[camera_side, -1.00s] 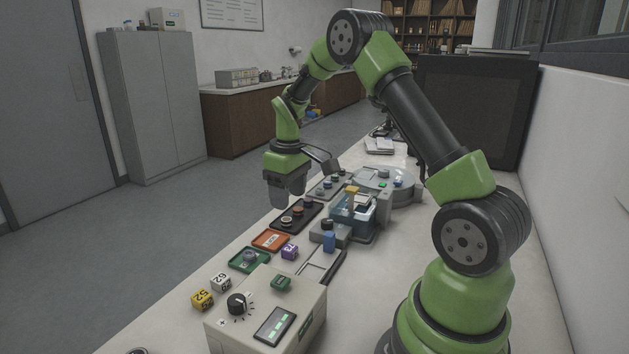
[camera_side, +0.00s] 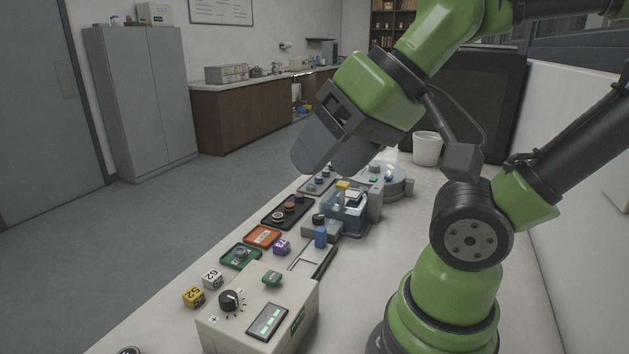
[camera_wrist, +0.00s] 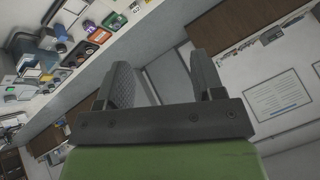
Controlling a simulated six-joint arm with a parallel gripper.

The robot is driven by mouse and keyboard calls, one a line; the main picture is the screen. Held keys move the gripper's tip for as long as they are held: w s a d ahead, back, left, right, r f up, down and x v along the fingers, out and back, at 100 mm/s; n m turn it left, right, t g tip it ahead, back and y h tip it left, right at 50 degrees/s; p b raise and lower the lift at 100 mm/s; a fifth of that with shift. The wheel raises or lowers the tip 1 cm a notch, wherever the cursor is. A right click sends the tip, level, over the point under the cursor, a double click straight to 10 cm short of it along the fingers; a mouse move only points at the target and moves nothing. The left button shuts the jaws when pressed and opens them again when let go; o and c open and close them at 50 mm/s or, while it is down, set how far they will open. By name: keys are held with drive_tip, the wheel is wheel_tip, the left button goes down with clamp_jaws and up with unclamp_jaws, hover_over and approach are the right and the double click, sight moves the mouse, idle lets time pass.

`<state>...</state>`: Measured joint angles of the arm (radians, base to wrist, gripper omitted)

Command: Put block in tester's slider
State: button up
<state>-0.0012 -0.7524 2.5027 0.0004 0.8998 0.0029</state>
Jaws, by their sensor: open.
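My gripper (camera_side: 330,158) is raised above the far part of the bench and tilted to the lower left. The wrist view shows its two fingers (camera_wrist: 160,70) apart with nothing between them. A purple numbered block (camera_side: 281,246) sits beside the orange tray. A white numbered block (camera_side: 212,278) and a yellow numbered block (camera_side: 193,296) sit at the bench's left edge. A pale frame with a dark rail, possibly the slider (camera_side: 308,262), lies behind the beige control box (camera_side: 262,312). Which block or device the task means is not clear.
Green (camera_side: 240,257), orange (camera_side: 262,236) and black (camera_side: 287,212) trays line the left edge. A clear blue-tinted device (camera_side: 346,217) stands right of them, with a grey round device (camera_side: 385,180) behind. A white cup (camera_side: 427,148) stands farther back.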

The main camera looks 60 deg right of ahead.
idle(0.3)
drive_tip(key=n+g+h, duration=0.2)
drive_tip(key=n+g, duration=0.2)
hover_over(281, 243)
drive_tip(key=s, duration=0.2)
drive_tip(key=f, duration=2.4)
drive_tip(key=shift+d+f, duration=0.2)
drive_tip(key=shift+f, duration=0.2)
drive_tip(key=shift+a+x, duration=0.15)
drive_tip(key=shift+x, duration=1.35)
drive_tip(key=shift+a+x, duration=0.1)
drive_tip(key=shift+x, duration=1.45)
drive_tip(key=shift+r, duration=0.1)
drive_tip(key=c, duration=1.1)
drive_tip(key=shift+o, duration=0.2)
